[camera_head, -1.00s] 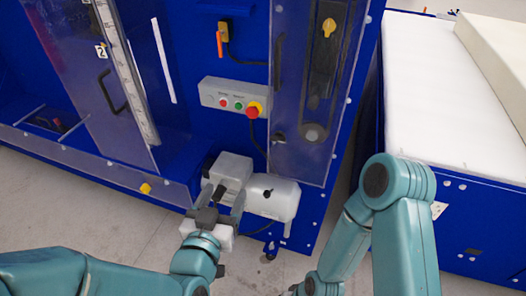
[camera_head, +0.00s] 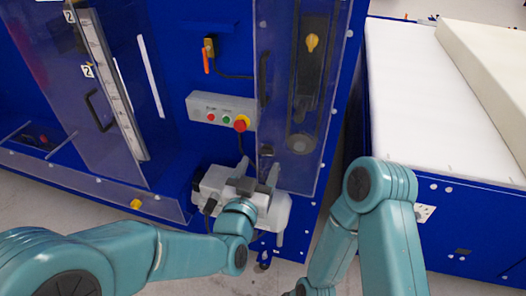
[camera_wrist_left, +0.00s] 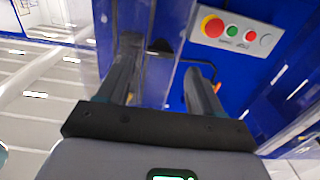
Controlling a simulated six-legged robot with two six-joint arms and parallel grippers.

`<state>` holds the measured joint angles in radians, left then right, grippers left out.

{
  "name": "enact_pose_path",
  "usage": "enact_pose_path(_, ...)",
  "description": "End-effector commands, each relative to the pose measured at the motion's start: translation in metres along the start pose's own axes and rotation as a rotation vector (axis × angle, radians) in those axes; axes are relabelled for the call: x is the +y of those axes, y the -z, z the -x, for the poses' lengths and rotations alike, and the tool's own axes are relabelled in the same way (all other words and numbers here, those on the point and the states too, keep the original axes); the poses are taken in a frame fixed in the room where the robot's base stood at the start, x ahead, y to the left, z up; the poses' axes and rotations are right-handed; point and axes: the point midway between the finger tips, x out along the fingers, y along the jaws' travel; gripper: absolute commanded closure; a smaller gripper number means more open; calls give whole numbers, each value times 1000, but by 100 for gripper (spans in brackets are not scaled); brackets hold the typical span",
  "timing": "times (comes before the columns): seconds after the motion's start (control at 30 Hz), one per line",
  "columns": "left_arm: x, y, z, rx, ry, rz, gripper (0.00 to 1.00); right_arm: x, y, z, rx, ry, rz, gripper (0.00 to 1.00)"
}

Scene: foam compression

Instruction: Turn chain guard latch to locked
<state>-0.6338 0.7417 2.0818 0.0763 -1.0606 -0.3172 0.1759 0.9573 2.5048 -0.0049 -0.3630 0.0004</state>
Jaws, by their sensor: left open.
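The chain guard (camera_head: 278,95) is a clear upright panel over a dark chain run, with a yellow knob (camera_head: 312,42) near its top. A small black part at its lower left edge (camera_head: 267,151) looks like the latch. A small dark part also shows beyond the fingers in the left wrist view (camera_wrist_left: 160,46); its turn position is not clear. My left gripper (camera_head: 258,168) is open and empty, just below the small black part, fingers pointing up towards it. The fingers show apart in the left wrist view (camera_wrist_left: 162,62). My right gripper is out of view; only its arm shows.
A control box (camera_head: 222,110) with a red button sits above left of the gripper. A grey-white motor housing (camera_head: 283,212) is behind and below it. An orange-handled switch (camera_head: 207,58) hangs higher. A white-topped table (camera_head: 410,100) stands right.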

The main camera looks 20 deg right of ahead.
Motion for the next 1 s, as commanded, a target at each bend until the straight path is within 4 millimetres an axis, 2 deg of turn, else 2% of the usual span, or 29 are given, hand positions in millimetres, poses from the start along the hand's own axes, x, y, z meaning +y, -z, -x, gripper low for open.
enact_pose_path(0.1, 0, 2, -22, -1, 0, 0, 34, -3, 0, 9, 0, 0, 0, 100)
enact_pose_path(0.2, 0, 1, -33, 0, 0, 0, 34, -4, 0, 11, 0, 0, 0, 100)
enact_pose_path(0.33, 0, 0, -40, -1, 0, 0, 34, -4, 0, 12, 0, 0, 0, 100)
enact_pose_path(0.6, 0, -1, -42, -1, 0, 0, 34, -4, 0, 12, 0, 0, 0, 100)
enact_pose_path(0.77, 0, 0, -41, 0, 0, 0, 86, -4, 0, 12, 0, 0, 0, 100)
enact_pose_path(0.8, 0, 0, -41, 0, 0, 0, 90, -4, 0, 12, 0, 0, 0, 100)
enact_pose_path(1.0, 0, -2, -41, 0, 0, 9, 90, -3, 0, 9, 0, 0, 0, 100)
